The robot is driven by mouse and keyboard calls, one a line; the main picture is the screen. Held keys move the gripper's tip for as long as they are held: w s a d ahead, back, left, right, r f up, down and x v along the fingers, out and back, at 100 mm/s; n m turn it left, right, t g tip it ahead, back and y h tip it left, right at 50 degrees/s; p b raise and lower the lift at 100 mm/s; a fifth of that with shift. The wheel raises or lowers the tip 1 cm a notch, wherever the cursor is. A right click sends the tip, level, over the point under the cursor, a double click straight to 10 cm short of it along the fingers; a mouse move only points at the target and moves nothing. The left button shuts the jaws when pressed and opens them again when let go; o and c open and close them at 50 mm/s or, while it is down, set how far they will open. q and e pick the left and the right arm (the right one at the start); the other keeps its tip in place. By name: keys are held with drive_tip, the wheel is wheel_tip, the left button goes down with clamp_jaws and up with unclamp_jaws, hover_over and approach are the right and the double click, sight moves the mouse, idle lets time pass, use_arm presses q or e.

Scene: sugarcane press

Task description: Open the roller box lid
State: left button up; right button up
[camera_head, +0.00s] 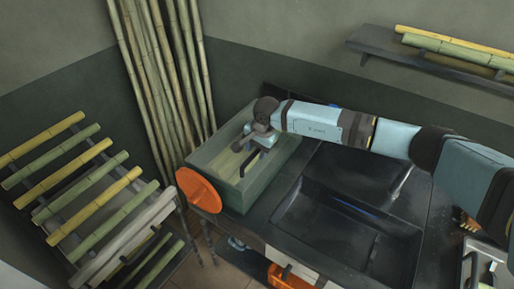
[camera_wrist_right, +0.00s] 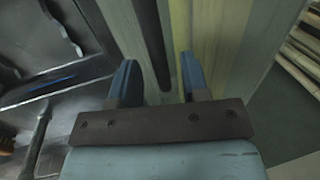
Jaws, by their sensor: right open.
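The roller box (camera_head: 214,182) is a grey-green box at the left end of the dark counter, with an orange disc (camera_head: 198,190) on its front left side. Its lid (camera_head: 222,158) looks shut, with yellowish-green streaks on top. A dark bar-like handle (camera_head: 250,163) shows at the lid, below my right gripper (camera_head: 258,146). In the right wrist view, my right gripper (camera_wrist_right: 158,78) is open, with blue fingertips on either side of the dark handle (camera_wrist_right: 153,40). I cannot tell whether the fingers touch it. My left gripper is not in view.
A black sink basin (camera_head: 335,225) lies right of the box. Bamboo poles (camera_head: 165,70) lean in the corner behind it. A rack of cane stalks (camera_head: 80,190) stands left. A wall shelf (camera_head: 420,60) holds more stalks. A metal tray (camera_head: 482,262) sits at the lower right.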

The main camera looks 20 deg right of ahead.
clamp_jaws()
drive_tip(key=shift+r, duration=0.1)
